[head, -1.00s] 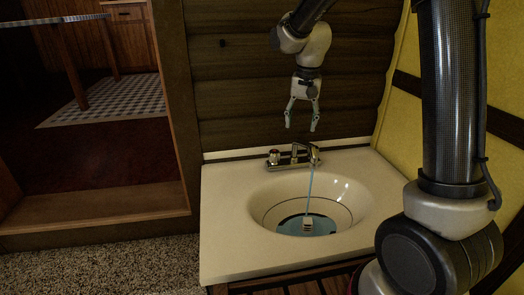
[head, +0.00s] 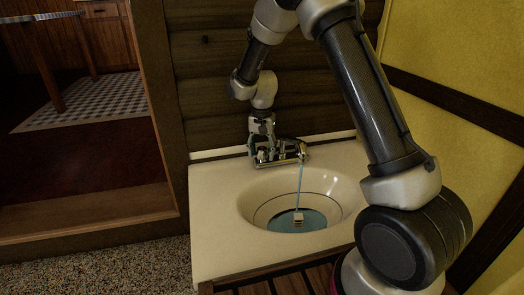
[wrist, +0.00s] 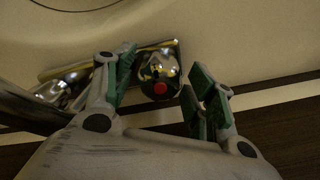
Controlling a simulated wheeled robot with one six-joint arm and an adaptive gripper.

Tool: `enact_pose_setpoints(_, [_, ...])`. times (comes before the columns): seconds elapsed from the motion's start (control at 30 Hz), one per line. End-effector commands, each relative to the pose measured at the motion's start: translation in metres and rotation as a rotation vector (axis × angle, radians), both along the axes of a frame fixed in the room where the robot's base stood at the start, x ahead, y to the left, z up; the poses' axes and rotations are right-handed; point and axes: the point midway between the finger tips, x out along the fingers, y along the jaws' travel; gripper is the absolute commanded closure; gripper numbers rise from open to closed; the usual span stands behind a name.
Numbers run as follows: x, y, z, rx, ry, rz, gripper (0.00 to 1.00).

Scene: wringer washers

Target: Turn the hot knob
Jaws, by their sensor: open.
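The hot knob (wrist: 158,72) is a round chrome knob with a red dot, at one end of the chrome faucet base. In the wrist view it sits between the two green-padded fingers of my gripper (wrist: 163,76), with a visible gap at least on the right side. In the head view my gripper (head: 262,152) points down over the left end of the faucet (head: 290,150) and largely hides the hot knob. My gripper is open. Whether a finger touches the knob cannot be told.
A thin stream of water (head: 299,185) runs into the sink basin (head: 335,200). A small pale block (head: 298,218) is in the basin's water. The wooden wall (head: 215,90) is close behind the faucet, and a yellow wall (head: 450,80) stands at the right.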

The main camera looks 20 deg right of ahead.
Motion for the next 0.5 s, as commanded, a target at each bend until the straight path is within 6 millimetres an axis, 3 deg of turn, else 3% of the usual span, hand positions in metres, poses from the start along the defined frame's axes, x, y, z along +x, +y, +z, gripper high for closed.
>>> enact_pose_setpoints(0.2, [-0.0001, 0.0000, -0.0002, 0.000, 0.000, 0.000, 0.46])
enact_pose_setpoints(0.43, [-0.0001, 0.0000, 0.0000, 0.000, 0.000, 0.000, 0.88])
enact_pose_setpoints(0.5, [-0.0001, 0.0000, 0.0000, 0.000, 0.000, 0.000, 0.90])
